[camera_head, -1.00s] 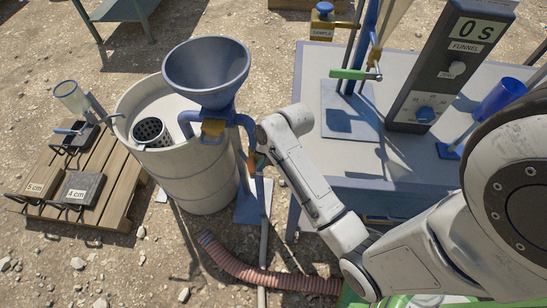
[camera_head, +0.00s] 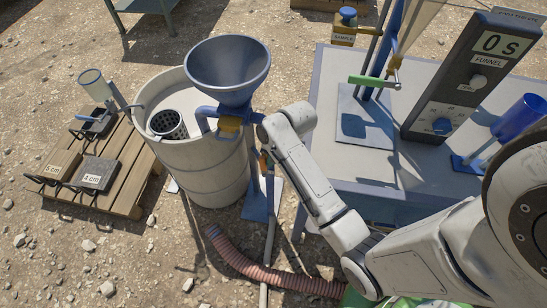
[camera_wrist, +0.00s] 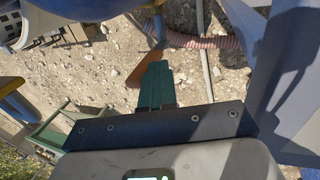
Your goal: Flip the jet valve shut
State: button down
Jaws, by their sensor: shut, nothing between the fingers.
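A small orange valve part (camera_head: 263,162), likely the jet valve's lever, shows lower on the upright pipe, right of the tank. In the wrist view an orange-brown lever (camera_wrist: 145,63) lies just beyond my green fingertips (camera_wrist: 157,70). My gripper is shut and empty, with its fingers close to the lever; I cannot tell if they touch. In the head view my forearm hides the gripper.
A pink ribbed hose (camera_head: 270,276) runs along the ground. The blue-grey bench (camera_head: 340,165) with the timer panel (camera_head: 470,75) stands right of the arm. A wooden pallet (camera_head: 125,185) with marked blocks lies left of the tank.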

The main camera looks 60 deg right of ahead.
jog(key=w, duration=0.1)
jog(key=p, duration=0.1)
jog(key=w+a, duration=0.1)
jog(key=shift+w+r+g+p, duration=0.3)
jog(key=shift+w+p, duration=0.05)
jog(key=shift+w+a+f, duration=0.15)
jog(key=shift+w+a, duration=0.05)
jog(key=shift+w, duration=0.35)
jog(key=shift+w+a+f, duration=0.15)
jog(key=shift+w+a, duration=0.05)
jog(key=shift+w, duration=0.35)
jog(key=shift+w+a+f, duration=0.15)
jog(key=shift+w+a, duration=0.05)
jog(key=shift+w, duration=0.35)
jog(key=v, duration=1)
jog(key=shift+s+r, duration=0.1)
jog(key=shift+r, duration=0.3)
